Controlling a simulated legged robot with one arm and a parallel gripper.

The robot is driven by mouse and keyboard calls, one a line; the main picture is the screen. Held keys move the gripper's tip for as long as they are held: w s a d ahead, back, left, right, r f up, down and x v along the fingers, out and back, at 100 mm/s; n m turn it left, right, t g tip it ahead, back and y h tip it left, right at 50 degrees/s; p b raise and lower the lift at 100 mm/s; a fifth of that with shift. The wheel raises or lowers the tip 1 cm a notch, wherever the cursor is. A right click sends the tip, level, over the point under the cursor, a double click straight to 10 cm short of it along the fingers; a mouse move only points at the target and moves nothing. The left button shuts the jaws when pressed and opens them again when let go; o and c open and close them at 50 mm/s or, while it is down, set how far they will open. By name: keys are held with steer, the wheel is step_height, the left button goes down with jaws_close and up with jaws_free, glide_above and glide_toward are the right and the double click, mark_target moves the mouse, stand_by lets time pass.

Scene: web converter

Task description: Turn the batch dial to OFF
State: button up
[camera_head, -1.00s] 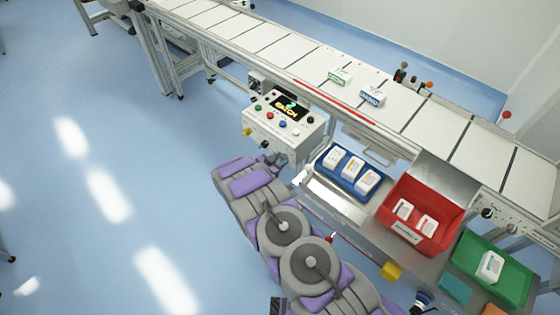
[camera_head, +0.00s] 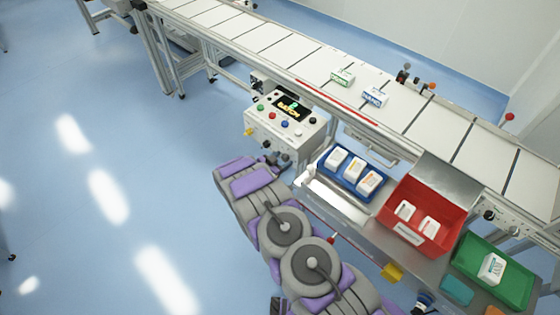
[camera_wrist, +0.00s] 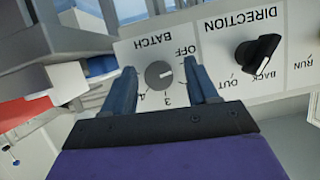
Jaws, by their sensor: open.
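The batch dial (camera_wrist: 159,74) is a grey round knob on a white panel in the wrist view, under the upside-down word BATCH. The labels OFF, 3 and 4 show around it; a finger may cover others. A small mark shows on its face, but I cannot tell which label it points to. My gripper (camera_wrist: 161,70) is open, with one blue finger on each side of the dial. Gaps show between the fingers and the knob.
A black DIRECTION knob (camera_wrist: 257,54) sits right of the dial, with OUT and BACK labels. The conveyor (camera_head: 440,122) runs behind the control box (camera_head: 270,129). A blue tray (camera_head: 349,182), red bin (camera_head: 433,241) and green tray (camera_head: 505,283) lie to the right. Open floor is left.

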steer(key=p+v, duration=0.2)
steer(key=v, duration=1.5)
steer(key=shift+a+f+p, duration=0.15)
steer(key=shift+a+p, duration=0.15)
steer(key=shift+p, duration=0.05)
steer(key=shift+s, duration=0.15)
steer(key=w+a+r+n+y, duration=0.1)
steer(key=w+a+r+y, duration=0.3)
steer(key=r, duration=0.3)
steer(key=w+a+r+n+y, duration=0.1)
steer(key=w+r+y, duration=0.35)
steer(key=r, duration=0.35)
steer(key=s+d+r+n+g+y, duration=0.2)
steer(key=s+d+r, duration=0.25)
steer(key=r, duration=0.35)
steer(key=s+d+r+n+g+y, duration=0.25)
steer(key=s+r, duration=0.25)
steer(key=r, duration=0.3)
steer(key=s+d+r+g+h, duration=0.1)
steer(key=s+d+g, duration=0.1)
steer(key=s+d, duration=0.7)
steer(key=s+d+r+n+g+h, duration=0.1)
steer(key=s+d+g+h, duration=0.1)
steer(key=s+d, duration=0.7)
steer(key=s+d+r+g+h, duration=0.2)
steer(key=s+d, duration=0.7)
steer(key=s, duration=0.9)
steer(key=shift+n+g, duration=0.35)
steer(key=shift+g, duration=0.7)
